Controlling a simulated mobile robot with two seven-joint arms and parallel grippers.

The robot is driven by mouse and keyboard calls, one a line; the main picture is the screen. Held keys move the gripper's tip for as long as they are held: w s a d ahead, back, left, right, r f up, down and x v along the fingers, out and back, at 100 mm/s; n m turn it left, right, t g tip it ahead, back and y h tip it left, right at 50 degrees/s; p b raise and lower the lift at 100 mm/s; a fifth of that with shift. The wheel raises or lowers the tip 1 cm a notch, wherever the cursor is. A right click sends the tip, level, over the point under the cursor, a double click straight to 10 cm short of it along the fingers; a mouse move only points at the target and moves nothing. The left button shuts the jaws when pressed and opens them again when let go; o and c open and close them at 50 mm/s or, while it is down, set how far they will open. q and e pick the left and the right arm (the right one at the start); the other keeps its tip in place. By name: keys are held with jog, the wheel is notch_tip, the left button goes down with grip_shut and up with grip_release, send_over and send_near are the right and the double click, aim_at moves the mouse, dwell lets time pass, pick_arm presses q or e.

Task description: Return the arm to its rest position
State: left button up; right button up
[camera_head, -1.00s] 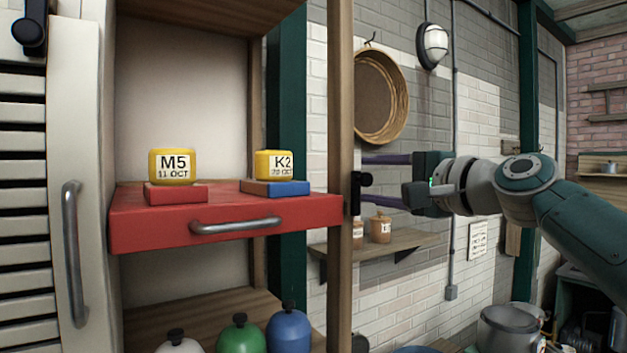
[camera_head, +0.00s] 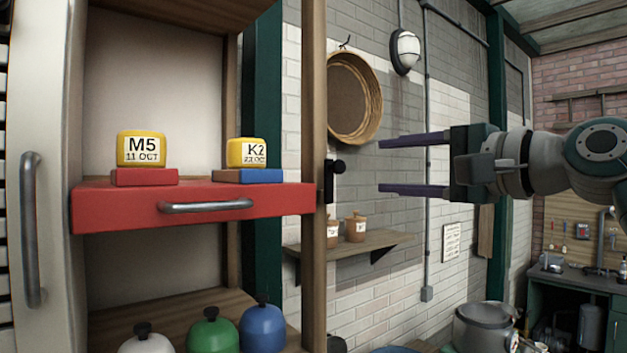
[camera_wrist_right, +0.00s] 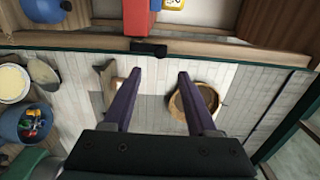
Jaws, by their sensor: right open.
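My right gripper (camera_head: 385,167) is open and empty, in the air to the right of the shelf. Its two purple fingers point left in the head view, with the brick wall behind them. In the right wrist view the open fingers (camera_wrist_right: 158,75) have nothing between them but wall and floor in the distance. The red drawer (camera_head: 120,208) sticks out of the shelf, apart from the gripper. My left gripper is not in view.
The shelf's wooden post (camera_head: 313,110) with a black latch (camera_head: 330,180) stands between the drawer and my gripper. White, green (camera_head: 211,330) and blue knobbed jars stand below. A wall shelf (camera_head: 350,243) holds small brown pots. A round basket (camera_head: 354,100) hangs on the wall.

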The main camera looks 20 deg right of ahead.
jog(key=shift+s+d, duration=0.1)
jog(key=shift+s, duration=0.3)
jog(key=s+a+f+n+g+h+p, duration=0.1)
jog(key=s+a+f+n+g, duration=0.1)
jog(key=s+f+n, duration=0.3)
jog(key=s+a+f+g+h+p, duration=0.1)
jog(key=s+a+f+g+p, duration=0.15)
jog(key=f, duration=0.35)
jog(key=s+a+f+n+g+p, duration=0.1)
jog(key=s+a+f+n+g, duration=0.15)
jog(key=f, duration=0.35)
jog(key=s+f+n+g+h+p, duration=0.1)
jog(key=s+f+n+g+h, duration=0.1)
jog(key=s, duration=0.9)
jog(key=s+f+n+g+h+p, duration=0.2)
jog(key=s+f+n+g, duration=0.2)
jog(key=s, duration=0.7)
jog(key=f+n, duration=0.1)
jog(key=n, duration=0.1)
jog(key=shift+f+n, duration=0.25)
jog(key=shift+n, duration=0.1)
